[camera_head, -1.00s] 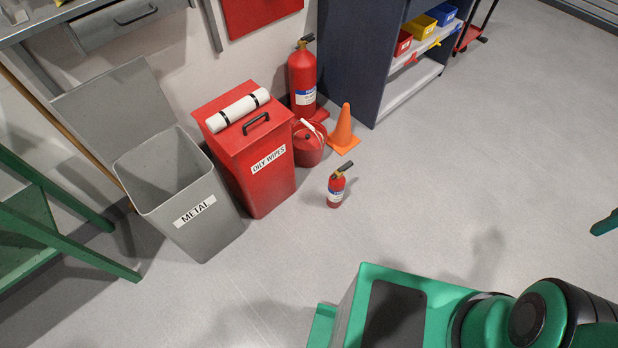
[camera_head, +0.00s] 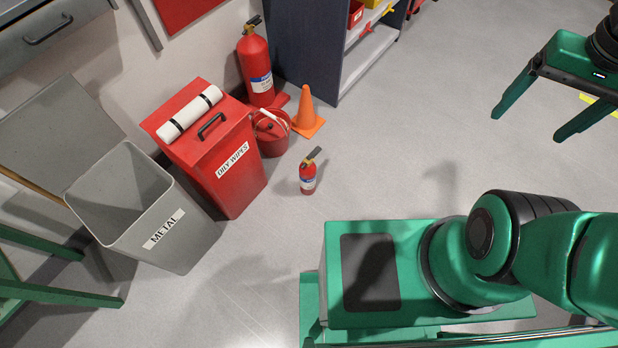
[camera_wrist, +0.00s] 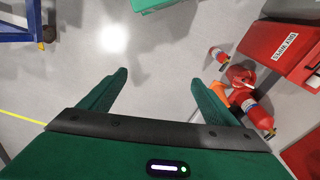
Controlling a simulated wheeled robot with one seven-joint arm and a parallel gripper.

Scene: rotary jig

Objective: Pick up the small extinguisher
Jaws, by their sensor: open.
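The small extinguisher (camera_head: 308,178) stands upright on the floor in the head view, red with a black and brass top, in front of the red bucket. In the wrist view the small extinguisher (camera_wrist: 218,55) shows at upper right, beyond the fingers. My gripper (camera_head: 534,112) is at the upper right of the head view, well apart from the extinguisher. In the wrist view its two green fingers (camera_wrist: 157,84) are spread, with only floor between them.
A large extinguisher (camera_head: 256,65), an orange cone (camera_head: 306,112), a red bucket (camera_head: 271,133) and a red oily-wipes bin (camera_head: 232,178) stand behind and left of it. A grey metal bin (camera_head: 165,235) is further left. The floor right of the small extinguisher is clear.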

